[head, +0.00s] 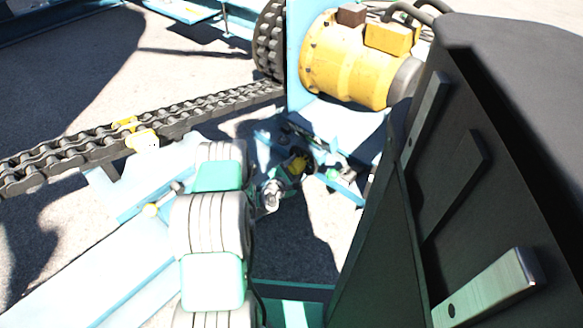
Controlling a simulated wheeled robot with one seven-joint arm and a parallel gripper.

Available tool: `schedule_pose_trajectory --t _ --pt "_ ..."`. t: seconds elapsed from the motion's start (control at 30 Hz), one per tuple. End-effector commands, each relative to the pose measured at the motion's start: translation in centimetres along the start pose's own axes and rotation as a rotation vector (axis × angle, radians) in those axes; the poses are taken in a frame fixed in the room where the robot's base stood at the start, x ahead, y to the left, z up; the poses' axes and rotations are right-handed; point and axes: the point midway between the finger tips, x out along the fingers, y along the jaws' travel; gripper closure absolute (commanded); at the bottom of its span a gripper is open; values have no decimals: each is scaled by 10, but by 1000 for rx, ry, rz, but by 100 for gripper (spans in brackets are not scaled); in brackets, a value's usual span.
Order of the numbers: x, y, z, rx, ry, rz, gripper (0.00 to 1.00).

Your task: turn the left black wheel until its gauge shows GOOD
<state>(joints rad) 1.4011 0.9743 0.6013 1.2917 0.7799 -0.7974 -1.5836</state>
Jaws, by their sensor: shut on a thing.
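My gripper (299,163) is at the far end of my white and teal arm, low beside a light blue frame, in the middle of the head view. It is small and partly in shadow. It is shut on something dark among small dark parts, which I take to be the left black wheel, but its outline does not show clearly. No gauge face or GOOD mark can be made out.
A yellow motor (345,62) sits on the light blue frame (298,45) behind my gripper. A heavy chain (70,157) runs left from a dark sprocket (268,45). A large dark panel fills the right side; I cannot tell whether it is mine.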

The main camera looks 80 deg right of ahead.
Motion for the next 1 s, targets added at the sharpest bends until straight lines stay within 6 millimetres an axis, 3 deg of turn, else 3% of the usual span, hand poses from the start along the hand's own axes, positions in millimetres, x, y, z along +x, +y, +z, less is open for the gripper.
schedule_pose_trajectory --t 0.17,0.2,0.43,0.73,1.0 --pt "0 1 -2 0 4 2 100" --pt "0 1 -2 0 4 2 49" --pt "0 0 -1 -1 1 1 30" --pt "-4 1 0 -2 2 0 30" --pt "-56 4 0 -5 5 2 30"
